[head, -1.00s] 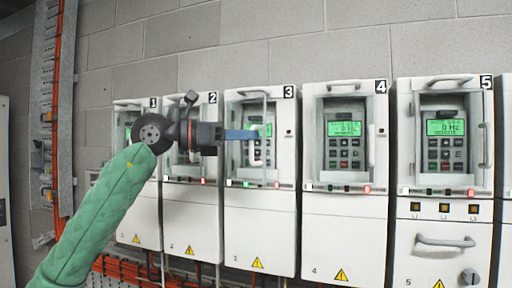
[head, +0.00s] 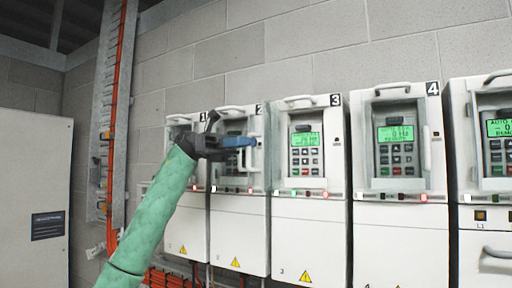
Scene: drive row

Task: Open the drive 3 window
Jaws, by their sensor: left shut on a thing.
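Drive 3 (head: 311,236) is the white cabinet marked 3 in the middle of the head view. Its keypad (head: 306,158) and lit green display show uncovered in the recess. The drive 3 window (head: 262,149), a clear pane in a pale frame, stands swung out to the left, in front of drive 2. My left gripper (head: 246,142), dark with blue fingertips, is shut on the pale handle (head: 249,157) of this window. The fingers hide part of the handle. My right gripper is not in view.
Drive 2 (head: 238,229) and drive 1 stand to the left, partly behind my left arm. Drive 4 (head: 398,232) has its window shut, with a handle (head: 427,147) at its right. A grey cabinet (head: 33,190) stands at far left. Orange cables run below the drives.

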